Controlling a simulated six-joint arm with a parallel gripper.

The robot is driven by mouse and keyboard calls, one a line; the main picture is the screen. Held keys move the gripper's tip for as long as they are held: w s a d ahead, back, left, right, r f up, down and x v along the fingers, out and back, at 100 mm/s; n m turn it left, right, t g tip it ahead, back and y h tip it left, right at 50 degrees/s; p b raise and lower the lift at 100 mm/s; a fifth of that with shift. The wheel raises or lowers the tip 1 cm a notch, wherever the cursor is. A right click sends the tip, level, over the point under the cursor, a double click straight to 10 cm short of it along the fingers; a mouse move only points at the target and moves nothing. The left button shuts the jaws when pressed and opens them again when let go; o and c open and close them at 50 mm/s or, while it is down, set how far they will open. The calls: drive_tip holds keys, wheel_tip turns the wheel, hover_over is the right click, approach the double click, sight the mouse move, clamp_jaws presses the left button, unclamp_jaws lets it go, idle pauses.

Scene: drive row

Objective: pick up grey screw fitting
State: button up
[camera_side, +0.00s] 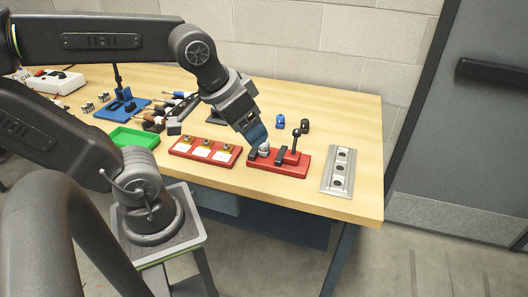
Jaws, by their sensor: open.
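The grey screw fitting (264,148) stands on the left end of a red base (292,169). My gripper (257,140) is at the fitting, coming down from the upper left. Its blue-grey fingers are close around or beside the fitting's top; the view is too small to tell whether they touch it. The gripper is open, and its fingers partly hide the fitting.
The red base also carries a black block (281,156) and an upright lever with a dark ball (296,133). A metal plate with several holes (325,185) lies to the right. A red tray with cards (184,147) lies left. Small blue (280,121) and black parts (304,126) stand behind.

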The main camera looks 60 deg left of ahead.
drive_tip(key=w+a+f+n+g, duration=0.2)
drive_tip(key=w+a+n+g, duration=0.1)
drive_tip(key=w+a+n, duration=0.55)
drive_tip(key=n+g, duration=0.2)
drive_tip(key=n, duration=0.5)
hover_over(264, 152)
drive_tip(key=a, duration=0.1)
wheel_tip(264, 152, down, 5)
wheel_tip(264, 152, down, 8)
drive_tip(key=shift+w+a, duration=0.1)
drive_tip(key=shift+w, duration=0.05)
drive_tip(key=shift+w+a+f, duration=0.1)
drive_tip(key=shift+f, duration=1.3)
drive_tip(key=shift+w+f, duration=0.1)
drive_tip(key=shift+f, duration=1.25)
drive_tip(key=c, duration=1.1)
drive_tip(key=shift+r, duration=0.1)
